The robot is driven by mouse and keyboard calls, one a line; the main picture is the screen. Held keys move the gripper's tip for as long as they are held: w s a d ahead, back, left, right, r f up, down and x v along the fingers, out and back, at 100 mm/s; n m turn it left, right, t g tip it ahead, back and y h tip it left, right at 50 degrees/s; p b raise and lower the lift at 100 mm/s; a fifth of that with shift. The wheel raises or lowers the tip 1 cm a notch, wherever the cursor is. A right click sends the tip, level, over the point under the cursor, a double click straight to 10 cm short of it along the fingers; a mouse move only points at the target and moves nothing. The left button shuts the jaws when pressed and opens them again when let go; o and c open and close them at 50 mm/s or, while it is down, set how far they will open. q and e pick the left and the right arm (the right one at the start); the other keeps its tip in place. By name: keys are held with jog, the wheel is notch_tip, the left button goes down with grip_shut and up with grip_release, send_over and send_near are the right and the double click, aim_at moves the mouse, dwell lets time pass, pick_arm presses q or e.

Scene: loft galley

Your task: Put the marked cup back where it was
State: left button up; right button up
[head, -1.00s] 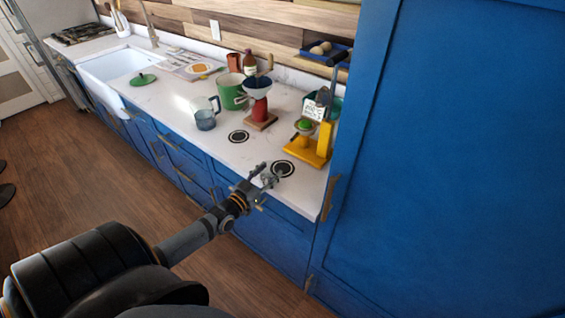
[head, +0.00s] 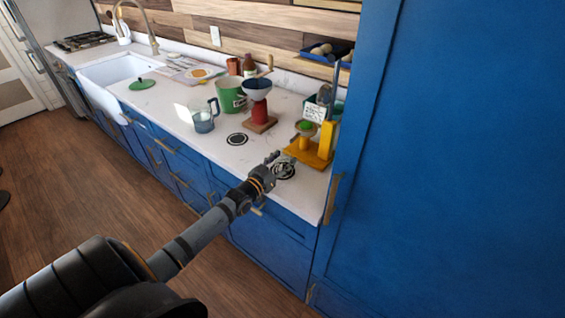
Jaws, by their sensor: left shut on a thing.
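My left gripper (head: 275,162) is over the counter's front right part, at the near black ring mark (head: 286,174). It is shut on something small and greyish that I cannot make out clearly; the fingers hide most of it. A green mug (head: 229,97) with a pale label stands upright further back. A blue-grey, glassy mug (head: 204,122) stands in front of it, left of the second ring mark (head: 237,139). I cannot tell which cup is the marked one. My right gripper is not in view.
A tall blue cabinet (head: 450,160) closes off the right. A green lid (head: 142,84) lies near the sink (head: 115,70). Counter around the second ring is clear.

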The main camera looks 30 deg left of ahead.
pick_arm(q)
jog(key=shift+f, duration=0.1)
jog(key=o, duration=1.2)
jog(key=shift+f, duration=0.15)
jog(key=s+p, duration=0.2)
jog(key=p, duration=0.1)
jog(key=shift+s+r, duration=0.35)
jog(key=s, duration=0.2)
jog(key=s+p, duration=0.1)
jog(key=s, duration=0.2)
jog(key=s+p, duration=0.1)
jog(key=s, duration=0.1)
jog(key=shift+s+a+f, duration=0.2)
jog(key=shift+s+f, duration=0.2)
jog(key=shift+f, duration=0.1)
